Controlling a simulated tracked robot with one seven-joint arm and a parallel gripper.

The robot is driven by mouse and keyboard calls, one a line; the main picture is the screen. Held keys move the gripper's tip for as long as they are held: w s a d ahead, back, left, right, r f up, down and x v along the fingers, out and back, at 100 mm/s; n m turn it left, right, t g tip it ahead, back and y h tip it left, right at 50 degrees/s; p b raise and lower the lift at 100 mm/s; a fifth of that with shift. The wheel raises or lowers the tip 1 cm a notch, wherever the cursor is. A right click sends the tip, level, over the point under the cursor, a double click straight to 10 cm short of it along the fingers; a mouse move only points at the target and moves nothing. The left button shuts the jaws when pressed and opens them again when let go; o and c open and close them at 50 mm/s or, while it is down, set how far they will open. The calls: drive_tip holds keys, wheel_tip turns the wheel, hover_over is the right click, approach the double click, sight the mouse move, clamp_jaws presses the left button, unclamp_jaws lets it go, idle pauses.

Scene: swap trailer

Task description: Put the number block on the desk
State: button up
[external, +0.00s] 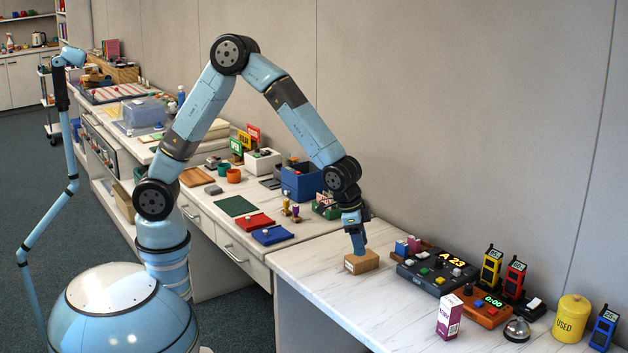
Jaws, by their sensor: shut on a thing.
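A small brown block (369,263) with a pale label on its front is at the left part of the white marble-patterned desk (370,310). The label is too small to read, so I cannot tell whether it shows a number. My gripper (357,250) points down onto the block from above and is shut on it. The fingertips are partly hidden at the block's top. The block is at or very near the desk top; I cannot tell whether it touches.
Right of the block are a dark console (437,272) with a lit display, an orange timer (482,306), a purple-white carton (449,316), a bell (517,329) and a yellow canister (571,318). A blue bin (302,183) stands farther left. The desk's front is clear.

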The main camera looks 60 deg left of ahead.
drive_tip(key=w+a+f+n+y, duration=0.1)
drive_tip(key=w+a+n, duration=0.1)
drive_tip(key=w+a, duration=0.65)
drive_tip(key=w+a+f+n+t, duration=0.1)
drive_tip(key=w+a+n, duration=0.15)
drive_tip(key=a, duration=1.15)
drive_tip(key=w+a+f+n+y, duration=0.1)
drive_tip(key=w+a+n, duration=0.1)
drive_tip(key=w+a, duration=0.75)
drive_tip(key=s+a+f+n, duration=0.1)
drive_tip(key=s+a+n, duration=0.2)
drive_tip(key=a, duration=1.4)
wheel_tip(320, 180, up, 11)
drive_tip(key=w+a, duration=0.2)
drive_tip(key=a, duration=1.5)
drive_tip(key=s+a+n+y, duration=0.1)
drive_tip(key=s+a+n, duration=0.15)
drive_tip(key=a, duration=1.35)
drive_tip(key=s+a+n, duration=0.1)
drive_tip(key=s+a, duration=0.8)
drive_tip(key=a, duration=0.4)
drive_tip(key=s+a, duration=0.8)
drive_tip(key=a, duration=0.5)
drive_tip(key=shift+s+a+f, duration=0.1)
drive_tip(key=shift+s+f, duration=0.05)
drive_tip(key=shift+f, duration=4.6)
drive_tip(key=shift+s+f, duration=0.15)
drive_tip(key=shift+f, duration=4.6)
